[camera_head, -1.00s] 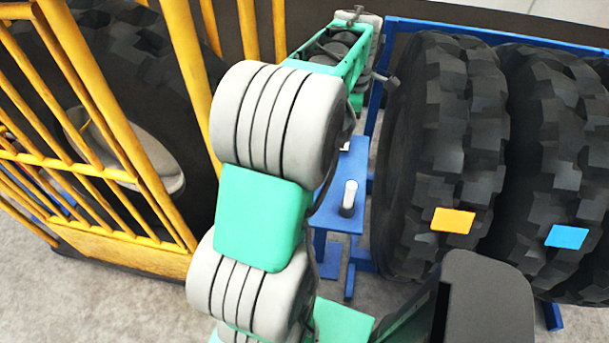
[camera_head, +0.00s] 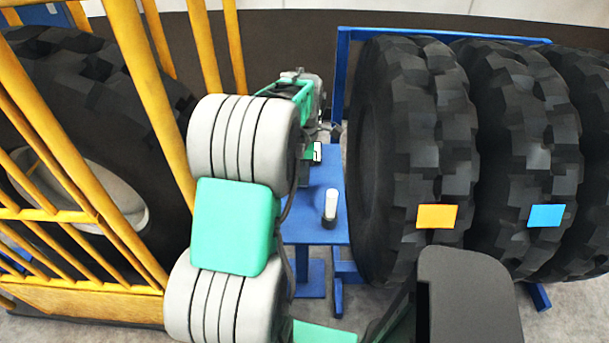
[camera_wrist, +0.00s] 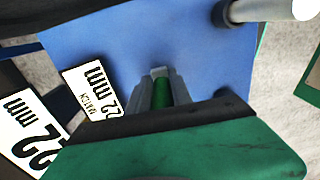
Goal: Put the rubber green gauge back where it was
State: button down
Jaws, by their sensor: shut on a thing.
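In the wrist view my gripper (camera_wrist: 160,82) points down over a blue table top and is shut on the green gauge (camera_wrist: 163,93). Only a narrow dark green strip of the gauge shows between the grey fingers; its lower end is hidden. I cannot tell whether it touches the table. The blue table (camera_head: 303,227) also shows there, beside the tyres.
A pale cylinder with a dark base (camera_head: 330,208) stands on the table, also at upper right in the wrist view (camera_wrist: 268,10). White "22 mm" labels (camera_wrist: 90,88) are left of my gripper. Large tyres (camera_head: 420,150) stand right; a yellow cage (camera_head: 85,215) stands left.

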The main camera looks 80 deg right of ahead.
jog(key=shift+f, duration=1.05)
jog(key=c, duration=1.1)
grip_release()
jog(key=shift+r, duration=0.1)
notch_tip(320, 180, up, 12)
jog(key=shift+r+b, duration=0.1)
jog(key=shift+b, duration=0.5)
